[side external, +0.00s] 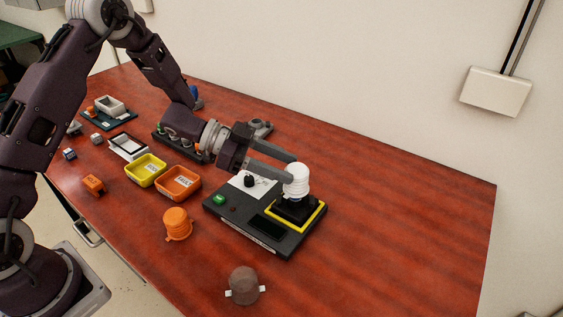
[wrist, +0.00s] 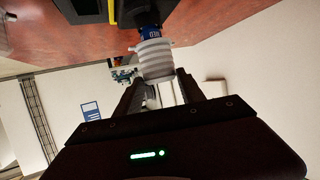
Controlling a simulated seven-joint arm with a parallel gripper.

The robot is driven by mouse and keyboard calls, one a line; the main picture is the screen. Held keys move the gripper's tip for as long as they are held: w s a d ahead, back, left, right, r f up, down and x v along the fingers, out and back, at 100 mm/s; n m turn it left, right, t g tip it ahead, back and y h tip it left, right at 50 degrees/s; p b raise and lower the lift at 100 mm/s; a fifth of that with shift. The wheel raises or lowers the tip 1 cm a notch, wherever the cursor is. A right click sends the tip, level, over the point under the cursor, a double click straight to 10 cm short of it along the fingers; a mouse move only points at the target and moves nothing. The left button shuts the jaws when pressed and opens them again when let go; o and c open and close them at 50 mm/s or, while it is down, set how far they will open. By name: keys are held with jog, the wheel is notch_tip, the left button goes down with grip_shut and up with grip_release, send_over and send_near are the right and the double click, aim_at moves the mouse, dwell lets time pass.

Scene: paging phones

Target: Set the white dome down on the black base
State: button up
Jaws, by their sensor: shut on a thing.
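The ribbed white dome (side external: 297,180) is between the fingertips of my gripper (side external: 288,170), which is shut on it. In the wrist view, the white dome (wrist: 155,60) sits at the ends of both fingers of my gripper (wrist: 158,82). A blue part with white lettering (wrist: 150,33) shows at the dome's far end. The black base (side external: 293,210) is directly below the dome, inside a yellow square frame on a dark device. The dome looks upright. Whether it touches the base is unclear.
The dark device carries a green button (side external: 219,200) and a black knob (side external: 249,181). An orange ribbed dome (side external: 177,222) and a grey-brown dome (side external: 243,283) stand nearby. Yellow (side external: 146,184) and orange bins (side external: 178,197) lie left. The table's right side is clear.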

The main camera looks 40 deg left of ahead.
jog(key=shift+f, duration=1.25)
dwell(0.9)
jog(key=shift+f, duration=0.25)
jog(key=shift+f, duration=0.2)
dwell(0.3)
jog(key=shift+f, duration=0.2)
jog(key=shift+f, duration=0.2)
dwell(0.4)
jog(key=o, duration=1.8)
jog(key=shift+c, duration=0.2)
